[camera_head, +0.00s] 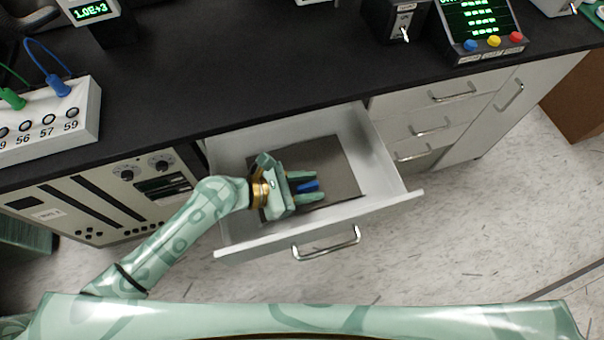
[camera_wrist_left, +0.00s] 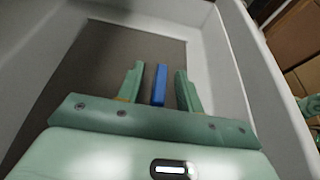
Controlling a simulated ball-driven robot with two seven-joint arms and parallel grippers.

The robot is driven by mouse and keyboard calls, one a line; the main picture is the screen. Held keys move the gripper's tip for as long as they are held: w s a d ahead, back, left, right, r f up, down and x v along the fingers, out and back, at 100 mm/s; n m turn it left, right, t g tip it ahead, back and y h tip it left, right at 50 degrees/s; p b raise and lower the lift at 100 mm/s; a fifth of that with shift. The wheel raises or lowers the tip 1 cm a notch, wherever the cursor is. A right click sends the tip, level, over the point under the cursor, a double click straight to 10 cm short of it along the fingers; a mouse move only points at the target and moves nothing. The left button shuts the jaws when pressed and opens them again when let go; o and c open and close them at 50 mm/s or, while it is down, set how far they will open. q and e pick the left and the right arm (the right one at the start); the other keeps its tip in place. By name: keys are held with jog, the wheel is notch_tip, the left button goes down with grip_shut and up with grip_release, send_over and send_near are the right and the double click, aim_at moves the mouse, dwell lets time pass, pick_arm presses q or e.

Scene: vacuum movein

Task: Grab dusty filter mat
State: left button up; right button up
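The filter mat is a flat grey-brown sheet (camera_head: 336,162) lying on the floor of an open white drawer (camera_head: 385,160). It also shows in the left wrist view (camera_wrist_left: 105,55). A small blue bar (camera_head: 307,186), like a grip tab, stands out over the mat. My left gripper (camera_head: 308,187) is inside the drawer above the mat. Its fingers are apart with the blue bar (camera_wrist_left: 159,84) between them, and gaps show on both sides. I cannot tell how high the fingertips are above the mat. My right gripper is not in view.
The black bench top (camera_head: 260,70) overhangs behind the drawer. The drawer's front handle (camera_head: 327,246) faces the open floor (camera_head: 460,230). Closed drawers and a cupboard (camera_head: 490,115) lie to the right. A panelled instrument (camera_head: 110,200) stands left, under the bench.

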pick_arm(q)
grip_shut()
jog(key=shift+r, duration=0.1)
